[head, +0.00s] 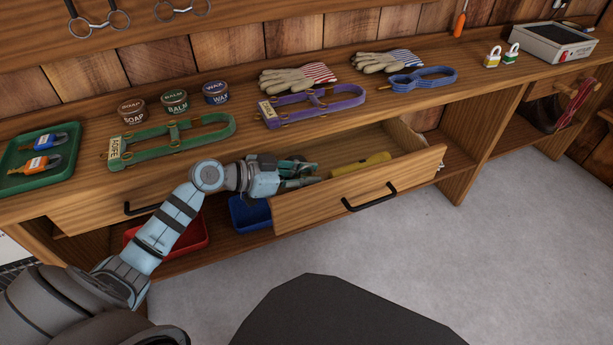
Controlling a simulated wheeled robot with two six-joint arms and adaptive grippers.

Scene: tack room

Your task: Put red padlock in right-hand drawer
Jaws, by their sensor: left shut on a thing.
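The right-hand drawer (365,193) stands pulled open under the bench, with a black handle on its front. My left gripper (304,178) reaches into the drawer's left end, behind its front panel. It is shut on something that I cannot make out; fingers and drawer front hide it. No red padlock is visible anywhere in the head view. My right gripper is not in view.
A yellow object (361,163) lies in the open drawer. The left-hand drawer (95,212) is shut. Red (190,240) and blue (250,214) trays sit on the shelf below. The bench top (235,108) holds halters, gloves, tins and a green tray (22,178).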

